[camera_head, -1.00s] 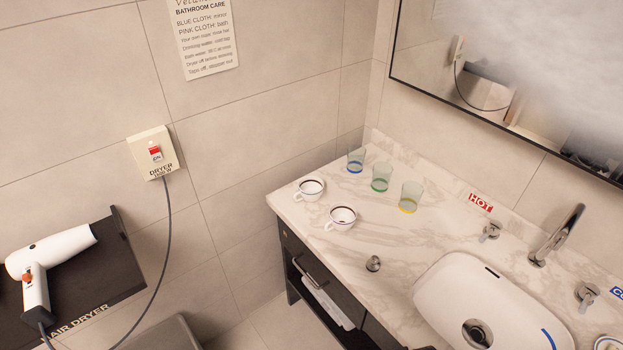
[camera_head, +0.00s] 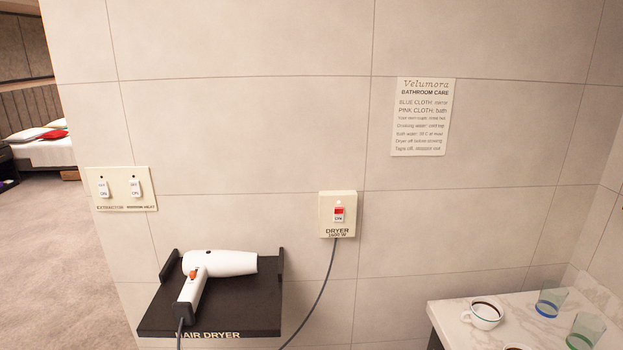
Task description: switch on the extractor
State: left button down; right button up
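The extractor switch (camera_head: 103,189) is the left rocker on a cream wall plate at the left of the head view, with the label EXTRACTOR under it. A second rocker switch (camera_head: 135,188) sits beside it on the same plate, over a label too small to read surely. Both rockers are white with small lettering and look alike. I cannot tell which way the extractor rocker is tilted. Neither of my grippers is in view.
Below the switches a white hair dryer (camera_head: 215,266) lies on a black wall shelf (camera_head: 255,300) that juts out. Its cord runs to a dryer switch box (camera_head: 338,213). A marble counter (camera_head: 455,318) with cups and glasses stands at lower right. Open carpet (camera_head: 50,260) lies at left.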

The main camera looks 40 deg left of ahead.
aim_at(104, 189)
jog(key=u, duration=2.15)
